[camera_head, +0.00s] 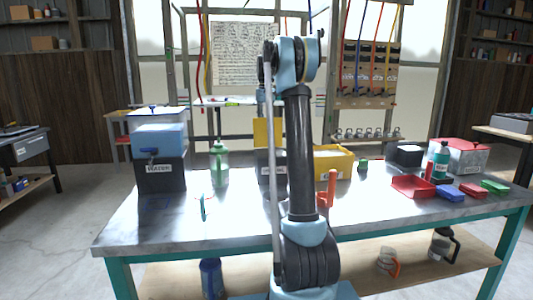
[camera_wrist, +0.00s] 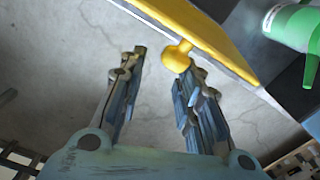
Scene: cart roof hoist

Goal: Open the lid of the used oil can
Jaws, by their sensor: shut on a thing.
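The used oil can (camera_head: 268,178) appears to be the dark box with a white label, behind my arm on the bench; part of it is hidden. Its yellow lid (camera_head: 263,132) stands raised and roughly upright above the box in the head view. In the wrist view, the yellow lid (camera_wrist: 215,37) runs diagonally across the top, with a round yellow knob (camera_wrist: 175,57) on its edge. In the head view, my arm hides the gripper.
A green bottle (camera_head: 219,165) stands left of the can; it also shows in the wrist view (camera_wrist: 290,26). A blue-topped dark box (camera_head: 160,177) is farther left. A yellow bin (camera_head: 342,165) and a red tray (camera_head: 412,187) are to the right. The front left of the bench is mostly clear.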

